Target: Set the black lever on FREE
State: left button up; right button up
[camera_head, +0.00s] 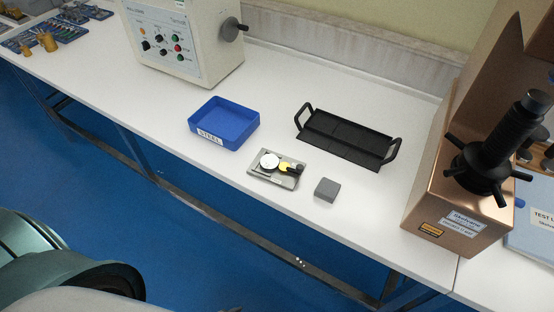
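A small grey instrument (277,180) lies on the white bench near its front edge. It carries a white round dial (269,161), a yellow disc (284,167) and a small black lever-like part (294,169) at its right. Any lettering there is too small to read, so I cannot tell the lever's setting. Another black lever or knob (232,29) sticks out from the right side of the cream machine (185,40); no FREE mark is readable there. Neither of my grippers is in view.
A blue tray labelled STEEL (224,123) stands left of the instrument. A grey block (327,189) lies close on its right, and a black two-handled tray (346,138) lies behind. A copper-coloured machine with black spokes (457,205) stands at right.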

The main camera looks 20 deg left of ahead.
aim_at(284, 167)
jog(key=i+u, duration=0.2)
jog(key=u, duration=0.15)
jog(key=i+l+u, duration=0.1)
jog(key=u, duration=0.25)
jog(key=k+j+z, duration=0.15)
jog(key=k+j, duration=0.1)
